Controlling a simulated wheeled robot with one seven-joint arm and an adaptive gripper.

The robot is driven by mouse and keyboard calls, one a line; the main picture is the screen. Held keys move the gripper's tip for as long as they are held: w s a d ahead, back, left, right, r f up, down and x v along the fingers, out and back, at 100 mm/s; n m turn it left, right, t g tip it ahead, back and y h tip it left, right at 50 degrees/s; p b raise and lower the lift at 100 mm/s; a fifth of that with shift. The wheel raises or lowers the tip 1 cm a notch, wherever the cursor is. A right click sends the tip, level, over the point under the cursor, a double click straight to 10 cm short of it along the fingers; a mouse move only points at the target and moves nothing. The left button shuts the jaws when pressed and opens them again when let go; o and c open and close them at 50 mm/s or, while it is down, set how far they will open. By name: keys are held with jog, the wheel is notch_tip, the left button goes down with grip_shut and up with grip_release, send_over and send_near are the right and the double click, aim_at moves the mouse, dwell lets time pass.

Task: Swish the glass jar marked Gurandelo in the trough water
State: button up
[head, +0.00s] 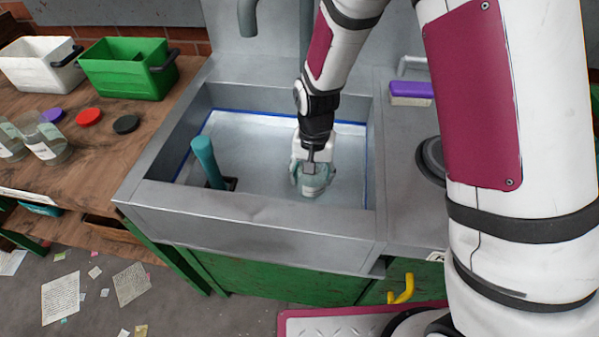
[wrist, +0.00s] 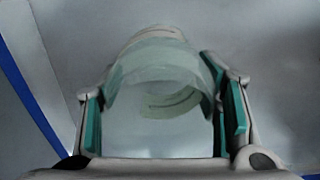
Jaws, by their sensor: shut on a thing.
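My gripper (head: 313,176) is inside the grey metal trough (head: 270,207), low over the pale water (head: 255,150). It is shut on a glass jar (head: 314,190), which shows just below the fingers. In the wrist view the clear, greenish jar (wrist: 160,85) lies between the teal pads of my gripper (wrist: 165,115). The jar looks tilted, and I cannot read its marking. I cannot tell for sure how deep the jar is in the water.
A teal upright post (head: 206,160) stands in the trough's left part. A purple and white brush or block (head: 411,90) lies on the right ledge. On the wooden bench at left are glass jars (head: 45,143), red (head: 88,117) and black lids, a white bin (head: 40,65) and a green bin (head: 125,72).

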jog(key=shift+s+d, duration=0.2)
jog(key=shift+d, duration=0.8)
notch_tip(320, 180, up, 22)
jog(key=p, duration=1.3)
